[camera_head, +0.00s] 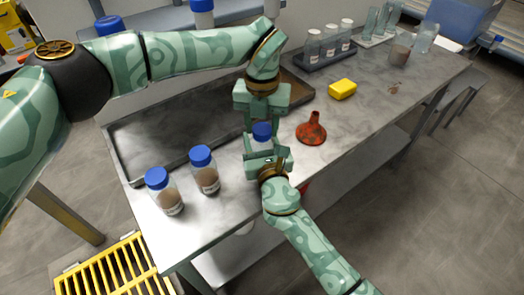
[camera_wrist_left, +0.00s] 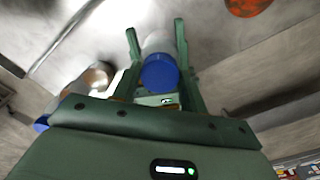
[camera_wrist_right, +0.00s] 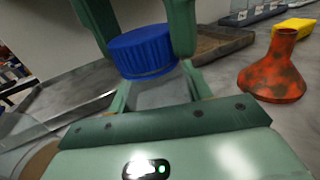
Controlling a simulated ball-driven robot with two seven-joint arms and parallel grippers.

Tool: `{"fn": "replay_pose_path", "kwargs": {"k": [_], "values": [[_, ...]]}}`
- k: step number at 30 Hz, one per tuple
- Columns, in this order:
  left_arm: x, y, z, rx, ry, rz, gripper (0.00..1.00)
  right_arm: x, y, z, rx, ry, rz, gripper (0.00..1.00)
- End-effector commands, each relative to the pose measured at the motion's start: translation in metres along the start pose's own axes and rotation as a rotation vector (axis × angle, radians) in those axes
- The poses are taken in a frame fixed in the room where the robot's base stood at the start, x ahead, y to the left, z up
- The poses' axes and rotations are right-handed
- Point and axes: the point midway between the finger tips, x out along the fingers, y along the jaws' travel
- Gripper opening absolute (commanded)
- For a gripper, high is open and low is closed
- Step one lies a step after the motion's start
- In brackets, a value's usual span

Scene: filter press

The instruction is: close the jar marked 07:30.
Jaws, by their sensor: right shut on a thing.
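A jar with a blue cap (camera_head: 262,130) stands upright near the table's front edge, its label unreadable. My right gripper (camera_head: 264,150) is shut on its body from the front. My left gripper (camera_head: 260,119) points down from above, its fingers on either side of the cap. In the right wrist view, the ribbed blue cap (camera_wrist_right: 142,52) sits on the clear jar between those fingers, which look apart. The cap also shows in the left wrist view (camera_wrist_left: 160,72). Whether it is fully seated I cannot tell. Two other blue-capped jars (camera_head: 204,170) (camera_head: 163,191) with brown contents stand to the left.
A rack of several white-capped bottles (camera_head: 328,47) is at the back. A grey tray (camera_head: 150,127) lies behind the jars. The right-hand table surface is mostly clear.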

Motion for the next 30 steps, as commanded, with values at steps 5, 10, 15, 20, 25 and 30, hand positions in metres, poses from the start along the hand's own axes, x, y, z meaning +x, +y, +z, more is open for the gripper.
{"fn": "replay_pose_path", "kwargs": {"k": [5,10,15,20,25,30], "values": [[0.000,0.000,0.000,-0.001,0.000,0.000,0.67,0.000,0.000,0.000,0.000,0.000,0.000,0.00],[0.000,0.000,0.000,-0.001,0.000,0.000,0.67,0.000,0.000,0.000,0.000,0.000,0.000,0.00],[-0.012,0.000,0.001,-0.001,-0.002,0.000,0.67,0.000,0.000,0.000,0.000,0.000,0.000,0.00],[-0.043,0.000,0.001,-0.001,-0.004,0.000,0.67,0.000,0.000,0.000,0.000,0.000,0.000,0.00],[-0.079,0.000,0.001,-0.002,-0.003,0.000,0.67,0.000,0.000,0.000,0.000,0.000,0.000,0.00],[-0.106,0.000,0.001,-0.001,-0.001,0.000,0.67,0.000,0.000,0.000,0.000,0.000,0.000,0.00]]}}
